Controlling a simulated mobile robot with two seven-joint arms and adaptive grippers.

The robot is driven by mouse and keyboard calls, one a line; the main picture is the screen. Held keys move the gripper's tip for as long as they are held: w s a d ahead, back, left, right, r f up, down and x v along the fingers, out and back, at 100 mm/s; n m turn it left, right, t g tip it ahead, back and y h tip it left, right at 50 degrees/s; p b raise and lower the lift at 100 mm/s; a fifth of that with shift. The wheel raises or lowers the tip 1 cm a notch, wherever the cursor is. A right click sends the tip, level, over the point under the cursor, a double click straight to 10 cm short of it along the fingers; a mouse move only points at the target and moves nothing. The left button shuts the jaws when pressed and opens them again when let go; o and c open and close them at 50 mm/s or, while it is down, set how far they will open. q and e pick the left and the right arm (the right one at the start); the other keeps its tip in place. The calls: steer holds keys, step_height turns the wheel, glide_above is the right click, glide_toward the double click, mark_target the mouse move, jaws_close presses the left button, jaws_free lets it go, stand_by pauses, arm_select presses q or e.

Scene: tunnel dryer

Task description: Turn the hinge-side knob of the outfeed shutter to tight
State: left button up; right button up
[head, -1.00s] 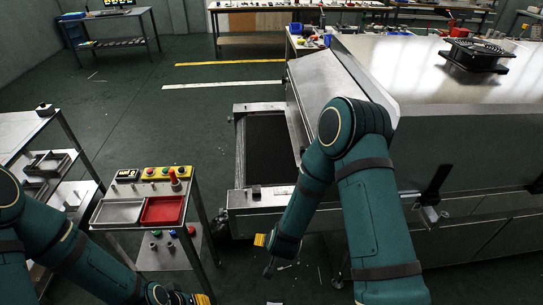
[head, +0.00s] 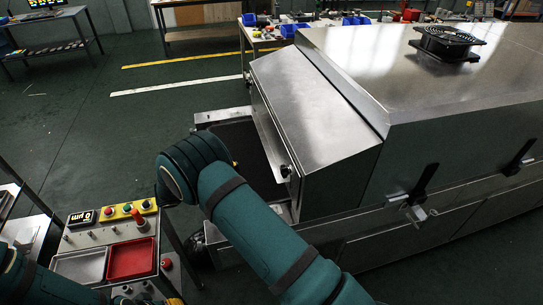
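The dryer's outfeed end has a sloping steel hood (head: 310,105). A narrow upright panel, apparently the shutter (head: 268,135), shows edge-on beneath it. A small dark knob (head: 286,170) sits at the panel's near end and another dark knob (head: 248,77) at its far end. I cannot tell which is on the hinge side or how tight either is. My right arm crosses in front of the outfeed. Its gripper is hidden behind the arm, apart from a possible yellow sliver beside it. My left arm is low at bottom left; its gripper is mostly cut off.
A trolley carries a grey tray (head: 58,266), a red tray (head: 108,274) and a button box (head: 148,206), close to my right arm's bend. Black-handled latches (head: 424,186) line the dryer's near side. A fan (head: 447,43) stands on top.

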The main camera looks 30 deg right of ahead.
mark_target(282, 171)
steer(key=x, duration=1.3)
steer(key=shift+s+d+r, duration=0.25)
steer(key=shift+s, duration=0.1)
steer(key=c, duration=1.2)
